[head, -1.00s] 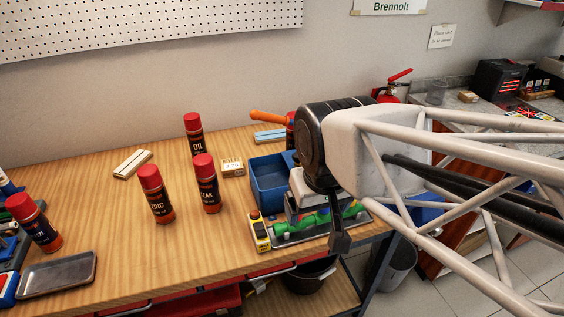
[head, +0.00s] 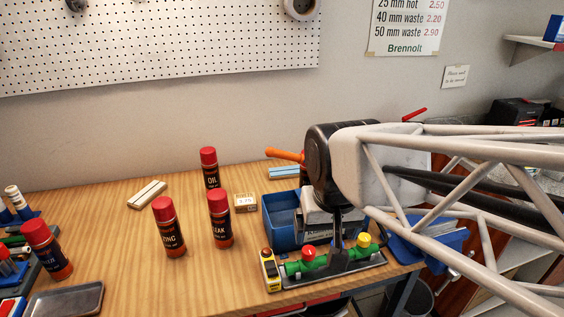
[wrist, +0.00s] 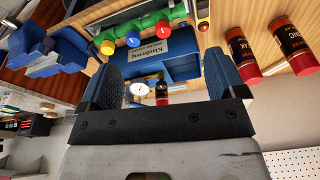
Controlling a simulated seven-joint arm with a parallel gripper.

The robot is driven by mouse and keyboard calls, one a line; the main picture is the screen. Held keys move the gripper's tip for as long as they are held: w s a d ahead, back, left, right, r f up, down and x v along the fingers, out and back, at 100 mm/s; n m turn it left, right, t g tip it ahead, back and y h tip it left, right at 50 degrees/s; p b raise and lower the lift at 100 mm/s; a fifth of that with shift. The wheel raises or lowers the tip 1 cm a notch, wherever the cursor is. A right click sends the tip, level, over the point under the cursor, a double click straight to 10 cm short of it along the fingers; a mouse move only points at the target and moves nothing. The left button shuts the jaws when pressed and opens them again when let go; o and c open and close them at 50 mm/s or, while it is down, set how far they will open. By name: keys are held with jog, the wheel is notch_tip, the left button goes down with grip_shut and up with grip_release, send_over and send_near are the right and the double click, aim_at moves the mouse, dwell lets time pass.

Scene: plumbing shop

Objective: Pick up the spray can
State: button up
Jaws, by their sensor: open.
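Several red-capped spray cans stand upright on the wooden bench: one marked OIL (head: 210,170), one ending in EAK (head: 221,220), one ending in INC (head: 169,228), and another at the far left (head: 47,250). My gripper (head: 339,240) is right of them, over the green pipe fixture and beside the blue bin. In the wrist view my gripper (wrist: 162,84) is open and empty, its two pads wide apart. A small red-and-dark can (wrist: 162,93) shows beyond the gap, apart from the pads. Two larger spray cans (wrist: 243,55) lie outside the right pad.
A blue bin (head: 281,232) and a fixture with green pipe fittings (head: 307,262) stand close to my gripper. A yellow tool (head: 270,271) is beside the fixture. A grey tray (head: 68,301) is at front left. Bench between tray and cans is clear.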

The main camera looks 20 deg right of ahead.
jog(key=w+d+r+m, duration=0.2)
jog(key=w+r+m, duration=0.15)
jog(key=w, duration=0.65)
jog(key=m+g, duration=0.2)
jog(key=m, duration=1.2)
send_over(309, 152)
notch_tip(309, 152, down, 6)
jog(key=shift+a+f, duration=0.1)
jog(key=shift+f, duration=0.05)
jog(key=shift+w+f, duration=0.15)
jog(key=shift+w, duration=0.1)
jog(key=shift+f, duration=1.3)
jog(key=shift+f, duration=0.1)
jog(key=shift+s+f, duration=0.2)
jog(key=shift+f, duration=2.3)
